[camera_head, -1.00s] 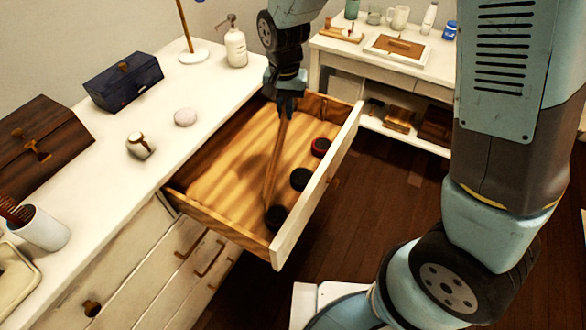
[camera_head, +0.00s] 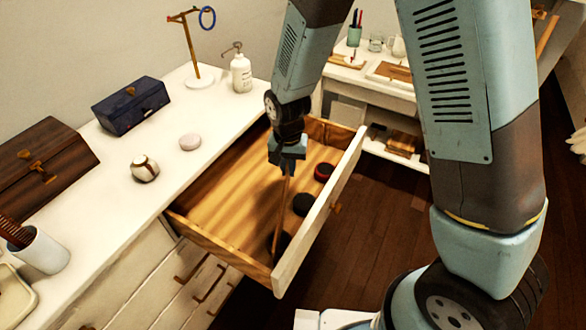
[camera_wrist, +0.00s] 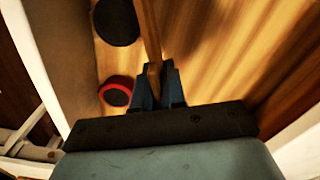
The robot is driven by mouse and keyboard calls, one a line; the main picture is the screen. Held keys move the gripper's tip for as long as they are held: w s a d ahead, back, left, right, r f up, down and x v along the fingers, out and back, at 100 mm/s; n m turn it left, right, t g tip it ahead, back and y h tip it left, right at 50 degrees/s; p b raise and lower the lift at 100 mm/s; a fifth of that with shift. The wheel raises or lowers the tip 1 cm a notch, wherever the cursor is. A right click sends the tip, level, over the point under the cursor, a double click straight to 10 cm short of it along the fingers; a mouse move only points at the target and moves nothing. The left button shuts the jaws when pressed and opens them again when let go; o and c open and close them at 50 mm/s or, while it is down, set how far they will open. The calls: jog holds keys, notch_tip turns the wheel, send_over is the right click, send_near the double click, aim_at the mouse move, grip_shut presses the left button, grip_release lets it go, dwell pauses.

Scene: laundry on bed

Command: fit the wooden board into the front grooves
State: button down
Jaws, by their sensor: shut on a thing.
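The thin wooden board (camera_head: 281,215) is on edge inside the open drawer, running from my gripper toward the drawer's near end. My gripper (camera_head: 287,170) is low in the drawer and shut on the board's far part. In the wrist view the board (camera_wrist: 150,35) runs upward from between the fingertips (camera_wrist: 158,85), beside the round items. The drawer's white front (camera_head: 322,212) is to the right of the board, with a gap between them. I cannot make out the front grooves, nor whether the board's lower edge touches the drawer floor.
A red-rimmed round item (camera_head: 323,172) and a black round one (camera_head: 303,204) lie between board and drawer front. Another dark round shape (camera_head: 283,241) is at the board's near end. The white dresser top (camera_head: 100,215) holds boxes, a bottle and a cup.

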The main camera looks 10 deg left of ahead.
jog(key=shift+f, duration=0.35)
jog(key=shift+f, duration=0.2)
jog(key=c, duration=1.2)
grip_release()
